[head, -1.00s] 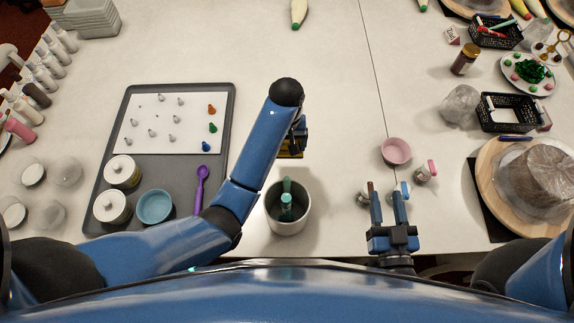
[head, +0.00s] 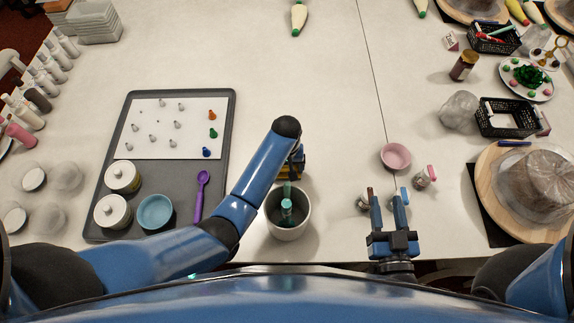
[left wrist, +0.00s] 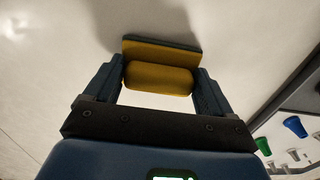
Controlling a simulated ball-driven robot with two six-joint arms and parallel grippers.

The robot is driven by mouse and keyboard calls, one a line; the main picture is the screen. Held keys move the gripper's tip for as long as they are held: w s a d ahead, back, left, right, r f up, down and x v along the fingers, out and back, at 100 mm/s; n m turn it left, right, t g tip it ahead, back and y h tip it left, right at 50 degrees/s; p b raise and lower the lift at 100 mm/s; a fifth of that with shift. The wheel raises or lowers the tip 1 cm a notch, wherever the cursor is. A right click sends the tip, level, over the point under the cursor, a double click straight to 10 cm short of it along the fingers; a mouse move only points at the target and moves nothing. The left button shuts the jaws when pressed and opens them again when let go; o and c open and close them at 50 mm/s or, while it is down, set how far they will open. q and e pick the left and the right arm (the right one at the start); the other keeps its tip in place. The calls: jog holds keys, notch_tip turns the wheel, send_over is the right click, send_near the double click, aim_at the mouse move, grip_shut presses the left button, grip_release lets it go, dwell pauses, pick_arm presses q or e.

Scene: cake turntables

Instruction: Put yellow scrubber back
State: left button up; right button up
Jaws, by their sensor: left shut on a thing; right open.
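The yellow scrubber (left wrist: 158,77) is between the fingers of my left gripper (left wrist: 160,85) in the left wrist view. It has a yellow body and a dark flat layer along its far side. In the head view the scrubber (head: 292,172) shows only partly beneath my left wrist, just behind a white cup (head: 272,228). The cup stands on the table and holds a green-handled thing (head: 287,205). My right gripper (head: 388,198) is open and empty over the table to the right of the cup, near small jars.
A grey tray (head: 226,112) with piping tips, two lidded jars, a blue bowl (head: 155,212) and a purple spoon (head: 200,196) lies left. A pink bowl (head: 396,156) and small jar (head: 424,177) stand right.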

pick_arm(q)
jog(key=o, duration=0.8)
jog(key=shift+f, duration=0.1)
notch_tip(320, 180, up, 12)
jog(key=shift+r, duration=0.15)
dwell(0.8)
